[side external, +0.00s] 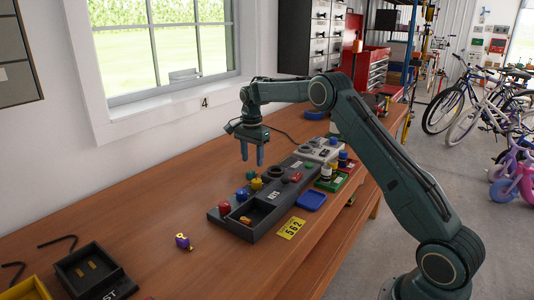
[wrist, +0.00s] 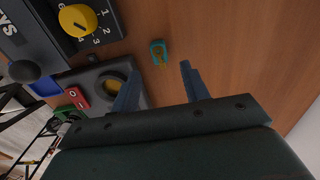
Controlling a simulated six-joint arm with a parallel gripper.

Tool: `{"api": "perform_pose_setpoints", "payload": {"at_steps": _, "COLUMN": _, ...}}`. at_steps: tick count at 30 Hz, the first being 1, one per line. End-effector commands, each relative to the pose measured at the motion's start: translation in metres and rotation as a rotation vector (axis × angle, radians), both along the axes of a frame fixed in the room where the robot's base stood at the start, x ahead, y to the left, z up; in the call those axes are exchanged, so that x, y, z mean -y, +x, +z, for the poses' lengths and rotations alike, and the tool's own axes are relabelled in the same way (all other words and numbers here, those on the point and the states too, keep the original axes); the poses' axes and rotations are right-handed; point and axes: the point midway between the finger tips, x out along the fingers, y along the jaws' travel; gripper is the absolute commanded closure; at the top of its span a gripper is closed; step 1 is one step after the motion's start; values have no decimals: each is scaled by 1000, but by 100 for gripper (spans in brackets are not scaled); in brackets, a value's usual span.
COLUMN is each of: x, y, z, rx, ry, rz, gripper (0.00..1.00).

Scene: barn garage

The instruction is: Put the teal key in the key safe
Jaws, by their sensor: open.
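A small teal key (wrist: 157,47) with a brass-coloured part lies flat on the wooden bench in the wrist view, just beyond and between the fingertips.
A yellow dial (wrist: 77,20) and a black ball knob (wrist: 24,71) are on the unit. A blue tray (side external: 311,201) and a yellow number plate (side external: 291,228) lie in front. A purple item (side external: 183,241) and a black tray (side external: 121,285) sit left. Bench between is clear.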

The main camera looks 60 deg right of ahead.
Motion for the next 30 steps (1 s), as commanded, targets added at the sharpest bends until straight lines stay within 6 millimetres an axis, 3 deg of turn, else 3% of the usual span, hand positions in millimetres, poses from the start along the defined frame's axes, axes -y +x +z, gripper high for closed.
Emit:
{"api": "perform_pose_setpoints", "payload": {"at_steps": 10, "x": -1, "y": 1, "z": -36, "rx": -2, "ry": 1, "rz": 0, "gripper": 55}}
{"api": "perform_pose_setpoints", "payload": {"at_steps": 27, "x": -1, "y": 1, "z": -39, "rx": 0, "ry": 1, "rz": 0, "gripper": 55}}
{"api": "perform_pose_setpoints", "payload": {"at_steps": 30, "x": -1, "y": 1, "z": -39, "rx": 0, "ry": 1, "rz": 0, "gripper": 74}}
